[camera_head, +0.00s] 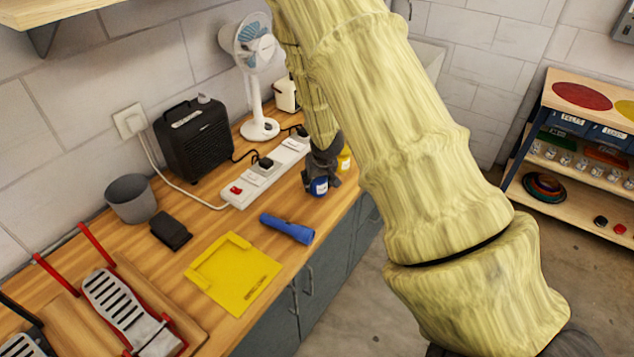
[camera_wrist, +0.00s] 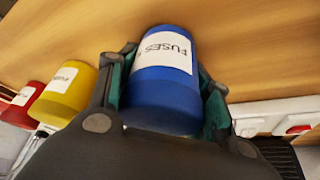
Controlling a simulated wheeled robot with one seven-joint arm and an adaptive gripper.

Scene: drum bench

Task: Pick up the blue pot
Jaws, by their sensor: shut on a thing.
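The blue pot (camera_wrist: 165,85) has a white label reading "FUSES". In the wrist view it sits between the two fingers of my gripper (camera_wrist: 168,95), which is shut on it. In the head view the blue pot (camera_head: 319,186) shows low in my gripper (camera_head: 322,178), near the right edge of the wooden bench (camera_head: 225,214). I cannot tell whether its base touches the bench. My gripper hides part of the pot.
A yellow pot (camera_wrist: 66,95) and a red pot (camera_wrist: 20,104) stand beside the blue one. A white power strip (camera_head: 262,172) lies close by, with a fan (camera_head: 256,90) behind it. A blue torch (camera_head: 287,228) and yellow tray (camera_head: 235,275) lie nearer the front.

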